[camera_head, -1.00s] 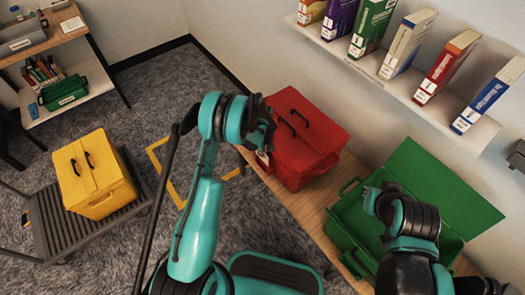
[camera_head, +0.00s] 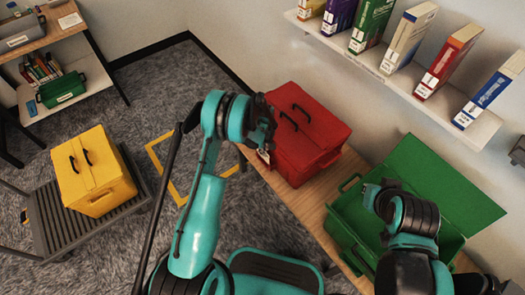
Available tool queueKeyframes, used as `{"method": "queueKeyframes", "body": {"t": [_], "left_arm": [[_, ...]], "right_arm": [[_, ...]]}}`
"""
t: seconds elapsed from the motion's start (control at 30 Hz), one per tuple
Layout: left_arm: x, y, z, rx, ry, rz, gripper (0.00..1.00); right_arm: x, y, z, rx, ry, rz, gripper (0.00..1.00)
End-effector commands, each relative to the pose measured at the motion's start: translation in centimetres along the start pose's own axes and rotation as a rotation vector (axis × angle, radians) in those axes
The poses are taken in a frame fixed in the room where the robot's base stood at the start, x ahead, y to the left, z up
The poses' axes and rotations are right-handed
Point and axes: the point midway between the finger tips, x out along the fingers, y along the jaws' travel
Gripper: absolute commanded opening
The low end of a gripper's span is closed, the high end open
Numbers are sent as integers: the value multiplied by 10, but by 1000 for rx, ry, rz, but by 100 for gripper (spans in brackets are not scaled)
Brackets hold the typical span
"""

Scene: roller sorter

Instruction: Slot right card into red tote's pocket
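The red tote (camera_head: 310,135) stands closed on the wooden table, with two dark handles on its lid. My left gripper (camera_head: 264,142) is at the tote's left side, close to it; its fingers are mostly hidden behind its own wrist. A small white card (camera_head: 263,156) shows just below the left gripper, against the tote's side. I cannot tell whether the gripper holds it or whether it sits in the pocket. My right gripper (camera_head: 372,196) is over the open green tote (camera_head: 352,215); its fingers are too small and dark to read.
The wooden table (camera_head: 290,195) runs along the wall under a white shelf (camera_head: 400,85) of several binders. A yellow tote (camera_head: 95,170) sits on a grey roller rack (camera_head: 60,228) at left. A yellow frame (camera_head: 160,165) marks the floor.

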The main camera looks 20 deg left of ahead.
Motion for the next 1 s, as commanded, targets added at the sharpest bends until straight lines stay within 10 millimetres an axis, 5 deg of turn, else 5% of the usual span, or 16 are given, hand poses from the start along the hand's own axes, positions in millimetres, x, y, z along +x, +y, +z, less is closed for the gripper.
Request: {"method": "queueKeyframes", "body": {"t": [1.0], "left_arm": [[11,3,0,1,0,2,0]], "right_arm": [[0,0,0,0,0,0,0]]}}
